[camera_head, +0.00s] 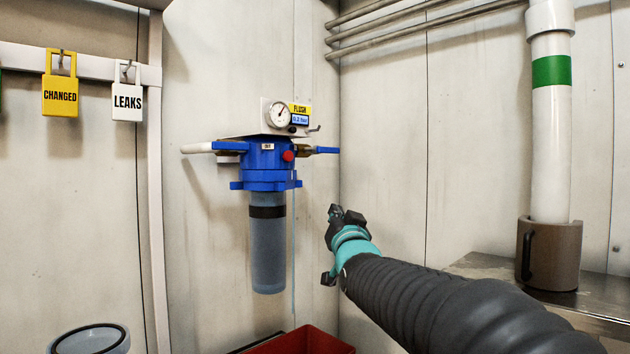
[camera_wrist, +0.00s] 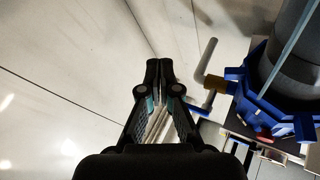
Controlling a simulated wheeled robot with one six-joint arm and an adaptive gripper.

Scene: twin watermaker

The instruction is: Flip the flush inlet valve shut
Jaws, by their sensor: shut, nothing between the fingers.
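The flush filter (camera_head: 267,240) hangs on the back wall, with a blue head (camera_head: 265,160) and a grey bowl. A blue valve lever (camera_head: 326,150) sticks out flat from the head's right side. A white handle or pipe (camera_head: 198,148) sticks out on the left. I cannot tell which side is the inlet. My gripper (camera_head: 335,211) is shut and empty, below and right of the blue lever, apart from it. In the wrist view my gripper (camera_wrist: 160,75) points past the filter. There the blue head (camera_wrist: 268,112), a brass fitting (camera_wrist: 215,85) and a blue lever (camera_wrist: 201,110) lie to its right.
A gauge (camera_head: 279,114) and a FLUSH display (camera_head: 299,118) sit above the head. A red bin (camera_head: 305,342) stands below. Lock tags marked CHANGED (camera_head: 60,97) and LEAKS (camera_head: 127,102) hang at left. A bench (camera_head: 480,264) with a white pipe (camera_head: 551,150) is at right.

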